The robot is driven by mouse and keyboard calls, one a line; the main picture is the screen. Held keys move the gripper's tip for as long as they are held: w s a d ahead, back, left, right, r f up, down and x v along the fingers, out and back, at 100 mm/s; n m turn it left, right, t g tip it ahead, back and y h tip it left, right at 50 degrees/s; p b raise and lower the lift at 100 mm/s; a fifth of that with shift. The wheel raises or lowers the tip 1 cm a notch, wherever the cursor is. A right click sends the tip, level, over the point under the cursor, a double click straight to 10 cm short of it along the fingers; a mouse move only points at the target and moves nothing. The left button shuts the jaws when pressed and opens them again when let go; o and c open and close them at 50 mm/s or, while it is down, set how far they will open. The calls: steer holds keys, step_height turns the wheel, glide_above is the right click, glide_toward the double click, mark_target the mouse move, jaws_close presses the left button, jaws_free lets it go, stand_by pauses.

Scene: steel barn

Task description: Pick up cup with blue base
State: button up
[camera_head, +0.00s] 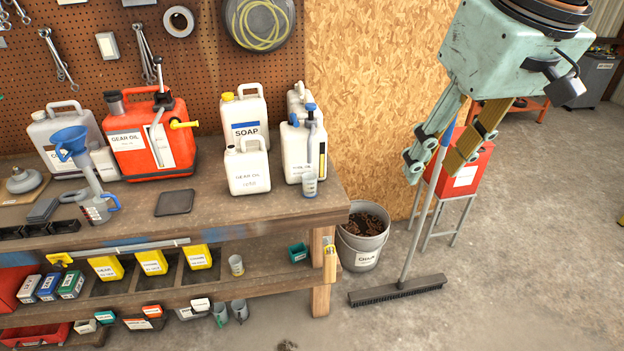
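My gripper (440,162) hangs at the upper right, in front of the wood panel. Its two fingers are spread apart and nothing shows between them that it holds. A small clear cup with a bluish lower part (310,186) stands at the right end of the workbench, in front of a white jug, well left of my gripper. A clear jug with a blue handle (97,209) stands at the bench's left. Other cups are a pale cup (236,265) on the lower shelf, and a green cup (220,314) and a grey cup (239,310) lower down. Their bases are too small to tell clearly.
The workbench (235,208) also holds a red gear oil can (150,140), a soap jug (244,112) and a white gear oil jug (247,166). A bucket (362,236), a broom (398,290) and a red box on a stand (466,172) occupy the floor.

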steer(key=w+a+f+n, duration=0.2)
steer(key=w+a, duration=0.2)
steer(key=w, duration=0.8)
steer(key=n+g+y, duration=0.2)
steer(key=n+y, duration=0.1)
steer(key=n, duration=0.5)
glide_above(316, 178)
steer(key=s+d, duration=0.1)
steer(key=d, duration=0.2)
step_height(316, 178, down, 26)
steer(key=shift+f, duration=0.2)
steer(key=x, duration=0.8)
steer(key=shift+w, duration=0.15)
steer(key=shift+f, duration=0.1)
